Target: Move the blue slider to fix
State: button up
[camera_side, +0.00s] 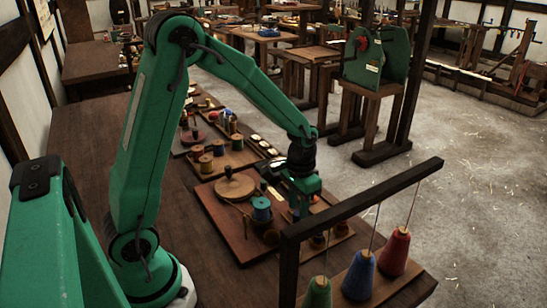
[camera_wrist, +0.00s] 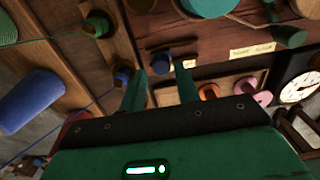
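In the wrist view a small dark blue knob (camera_wrist: 159,62), which looks like the blue slider, sits on the brown board near a small pale label (camera_wrist: 190,64) that is too blurred to read. My gripper (camera_wrist: 160,72) has its two green fingers apart, and the knob shows between and just beyond their tips. I cannot tell whether they touch it. A larger label (camera_wrist: 252,50) ending in "SLIDER" lies on the board to the right. In the side view my gripper (camera_side: 303,200) points down over the board's right part and hides the knob.
Trays with spools lie behind.

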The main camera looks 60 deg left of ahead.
jog(key=shift+r, duration=1.85)
jog(key=shift+r, duration=0.15)
jog(key=shift+s+d+r, duration=0.1)
jog(key=shift+s+r, duration=0.15)
jog(key=shift+r, duration=0.3)
jog(key=s+d+r+t, duration=0.2)
jog(key=s+r+t, duration=0.3)
jog(key=s+r, duration=0.7)
jog(key=shift+s+d+r+t, duration=0.15)
jog(key=shift+s+r+t, duration=0.2)
jog(key=shift+s, duration=1.65)
